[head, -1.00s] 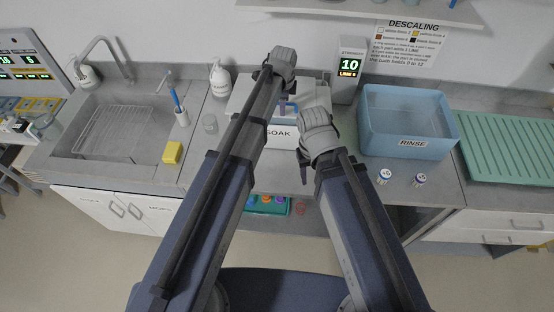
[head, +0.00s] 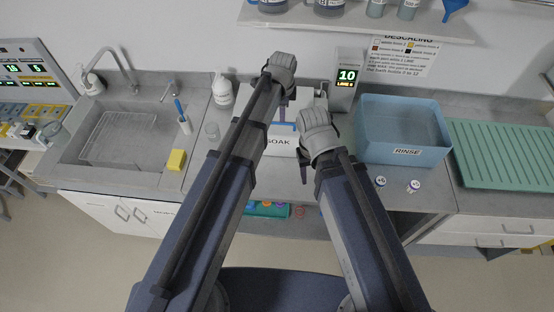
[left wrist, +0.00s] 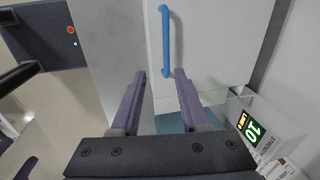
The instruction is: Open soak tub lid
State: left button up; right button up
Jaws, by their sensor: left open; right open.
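The soak tub (head: 279,143) stands on the counter in the head view, labelled SOAK and partly hidden by my arms. Its pale lid (left wrist: 215,40) bears a blue bar handle, seen in the left wrist view (left wrist: 166,40) and the head view (head: 284,126). My left gripper (left wrist: 163,88) is open and empty over the lid; the handle lies beyond its fingertips, lined up between them. A teal strip (left wrist: 170,123) shows past the lid's edge; I cannot tell what it is. My right gripper (head: 303,173) is open, in front of the tub's right side.
A display reading 10 (head: 347,76) stands behind the tub at right. The blue RINSE tub (head: 405,152) is right of it, with two small vials in front. A sink (head: 115,140), a yellow sponge (head: 176,160) and a white bottle (head: 222,92) are to the left.

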pick_arm(q)
jog(key=s+f+n+g+b, duration=0.1)
jog(key=s+f+n+b, duration=0.7)
jog(key=s, duration=0.6)
jog(key=shift+s+a+f+y+b, duration=0.2)
jog(key=shift+f+y+b, duration=0.25)
jog(key=shift+f, duration=0.65)
pick_arm(e)
notch_tip(320, 180, down, 10)
jog(key=shift+s, duration=0.25)
